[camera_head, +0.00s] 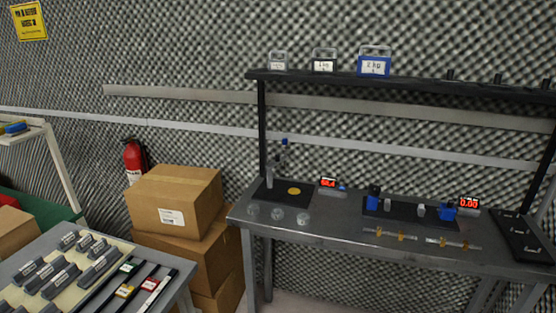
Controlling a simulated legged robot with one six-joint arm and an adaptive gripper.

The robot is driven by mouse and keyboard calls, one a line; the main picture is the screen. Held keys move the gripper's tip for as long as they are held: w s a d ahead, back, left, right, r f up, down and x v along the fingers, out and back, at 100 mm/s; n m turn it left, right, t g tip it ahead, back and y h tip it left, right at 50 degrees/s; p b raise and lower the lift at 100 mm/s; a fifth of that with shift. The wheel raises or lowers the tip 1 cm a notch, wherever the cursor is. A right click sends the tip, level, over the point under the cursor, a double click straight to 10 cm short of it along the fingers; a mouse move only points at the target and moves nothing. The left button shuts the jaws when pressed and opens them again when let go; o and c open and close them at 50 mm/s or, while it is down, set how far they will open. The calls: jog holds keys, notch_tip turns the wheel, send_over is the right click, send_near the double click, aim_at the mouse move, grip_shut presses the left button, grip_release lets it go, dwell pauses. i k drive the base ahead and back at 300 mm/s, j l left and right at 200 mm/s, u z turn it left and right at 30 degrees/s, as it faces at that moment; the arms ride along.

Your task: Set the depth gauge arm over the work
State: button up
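What looks like the depth gauge stands at the left end of the workbench (300,235). It has a dark base plate (268,198), a pale upright post (270,176) and a small arm with a blue tip (284,143). The arm appears raised at the post, pointing up and away from the plate. A yellow disc (293,191), perhaps the work, lies flat on the plate, to the right of the post. A red-lit display (328,183) sits beside the plate; its digits are too small to read surely. My gripper is not in view.
Several clear round pieces (278,214) lie in front of the plate. A second fixture with blue blocks (447,209) and a display (469,203) stands to the right. A shelf (420,84) hangs above. Cardboard boxes (176,200) and a grey-block table (110,262) are at left.

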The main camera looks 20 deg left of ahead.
aim_at(278, 159)
jog(key=i+j+u, duration=0.2)
jog(key=i+j, duration=0.2)
jog(key=i+j+u, duration=0.2)
jog(key=i+j, duration=0.2)
jog(key=i+j+u, duration=0.2)
jog(key=i, duration=0.35)
jog(key=i+j, duration=0.1)
jog(key=i, duration=0.35)
